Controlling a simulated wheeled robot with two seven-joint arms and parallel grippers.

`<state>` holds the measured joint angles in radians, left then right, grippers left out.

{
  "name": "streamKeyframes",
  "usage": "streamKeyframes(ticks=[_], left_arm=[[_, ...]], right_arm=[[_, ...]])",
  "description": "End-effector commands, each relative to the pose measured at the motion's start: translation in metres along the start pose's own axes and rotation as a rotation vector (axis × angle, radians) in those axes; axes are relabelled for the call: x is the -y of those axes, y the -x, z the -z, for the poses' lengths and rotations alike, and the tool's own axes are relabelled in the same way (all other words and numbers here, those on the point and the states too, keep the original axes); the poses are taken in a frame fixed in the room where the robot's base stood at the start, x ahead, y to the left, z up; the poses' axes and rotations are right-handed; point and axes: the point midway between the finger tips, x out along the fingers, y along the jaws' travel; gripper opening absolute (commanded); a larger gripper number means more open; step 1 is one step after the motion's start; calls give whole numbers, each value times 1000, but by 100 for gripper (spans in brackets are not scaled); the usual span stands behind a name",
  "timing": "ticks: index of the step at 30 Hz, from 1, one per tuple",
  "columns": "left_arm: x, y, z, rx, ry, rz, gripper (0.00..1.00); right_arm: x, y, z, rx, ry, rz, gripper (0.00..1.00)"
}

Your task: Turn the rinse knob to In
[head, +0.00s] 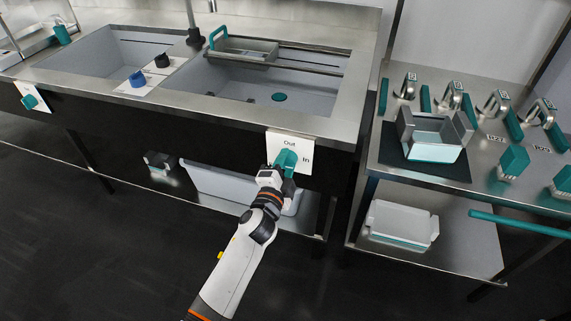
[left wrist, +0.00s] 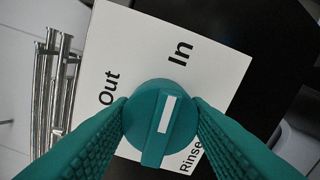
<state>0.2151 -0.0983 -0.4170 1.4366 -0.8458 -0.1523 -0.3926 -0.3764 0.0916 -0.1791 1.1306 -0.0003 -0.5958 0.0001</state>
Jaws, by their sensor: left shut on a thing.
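The rinse knob (left wrist: 160,122) is a round teal dial with a raised bar and a white mark. It sits on a white plate (left wrist: 132,42) lettered Out, In and Rinse. In the left wrist view the white mark points toward the word In. In the head view the plate (head: 303,140) is on the sink's front, with Out at the top and In at the right. My left gripper (left wrist: 162,128) is shut on the knob, one ribbed teal finger on each side. In the head view my left gripper (head: 283,168) partly hides the knob. My right gripper is not in view.
A second plate with a teal knob (head: 29,101) is on the sink front at far left. A grey bin (head: 215,183) stands under the sink. A steel cart (head: 380,235) with moulds and tools stands at right. A teal rod (head: 520,222) crosses in front of it.

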Motion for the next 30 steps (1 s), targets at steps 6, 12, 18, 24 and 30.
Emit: streamKeyframes(ticks=[6,12,18,24,30], left_arm=[[1,0,0,1,-69,1,19],[1,0,0,1,-94,2,19],[1,0,0,1,-97,2,19],[1,0,0,1,-97,2,49],[1,0,0,0,-95,1,64]], right_arm=[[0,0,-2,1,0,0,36],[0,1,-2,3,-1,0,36],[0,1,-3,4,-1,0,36],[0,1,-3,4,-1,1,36],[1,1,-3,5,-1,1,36]])
